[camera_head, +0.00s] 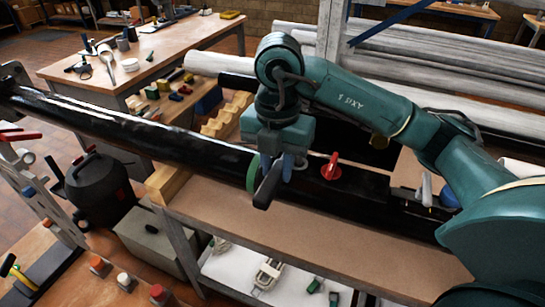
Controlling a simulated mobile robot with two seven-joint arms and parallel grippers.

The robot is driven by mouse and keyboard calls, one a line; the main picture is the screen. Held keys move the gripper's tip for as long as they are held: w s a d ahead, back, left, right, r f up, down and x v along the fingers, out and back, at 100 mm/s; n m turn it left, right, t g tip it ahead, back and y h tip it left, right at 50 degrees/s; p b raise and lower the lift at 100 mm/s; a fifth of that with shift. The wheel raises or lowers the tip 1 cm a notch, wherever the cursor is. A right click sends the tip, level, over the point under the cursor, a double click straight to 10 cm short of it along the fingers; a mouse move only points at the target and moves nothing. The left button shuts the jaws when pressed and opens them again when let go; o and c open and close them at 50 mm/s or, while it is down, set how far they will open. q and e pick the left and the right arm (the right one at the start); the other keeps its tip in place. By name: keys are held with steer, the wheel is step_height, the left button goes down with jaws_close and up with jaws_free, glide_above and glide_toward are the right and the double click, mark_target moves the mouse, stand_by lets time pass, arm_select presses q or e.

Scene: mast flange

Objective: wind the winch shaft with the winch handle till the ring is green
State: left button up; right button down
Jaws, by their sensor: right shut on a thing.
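A long black mast (130,132) runs from the upper left down to the right over a wooden-topped bench. A ring (252,174) around the mast looks green on the side that shows. A dark crank-like piece, which I take for the winch handle (267,190), slants down just right of the ring. My right gripper (287,168) points down over it, its bluish fingers shut on the handle; the gripped part is mostly hidden. The winch shaft is hidden behind the handle and fingers. My left gripper is not in view.
A red knob (331,167) stands on the mast close to the right of my gripper. A wooden block (167,184) supports the mast on the bench (320,235). The bench's front strip is clear. A black canister (98,187) stands at the left.

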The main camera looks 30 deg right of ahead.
steer(key=shift+s, duration=0.15)
steer(key=shift+s+a+f, duration=0.1)
steer(key=shift+a, duration=0.05)
step_height(320, 180, down, 4)
steer(key=b, duration=0.4)
steer(key=shift+f, duration=0.1)
arm_select(q)
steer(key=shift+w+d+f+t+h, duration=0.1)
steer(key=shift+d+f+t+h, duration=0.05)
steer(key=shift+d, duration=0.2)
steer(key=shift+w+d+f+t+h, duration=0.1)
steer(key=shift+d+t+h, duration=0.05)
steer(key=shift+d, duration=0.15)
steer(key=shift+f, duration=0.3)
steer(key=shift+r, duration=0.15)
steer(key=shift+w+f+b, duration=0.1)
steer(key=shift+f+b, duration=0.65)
steer(key=shift+b, duration=0.15)
arm_select(e)
steer(key=shift+f, duration=0.95)
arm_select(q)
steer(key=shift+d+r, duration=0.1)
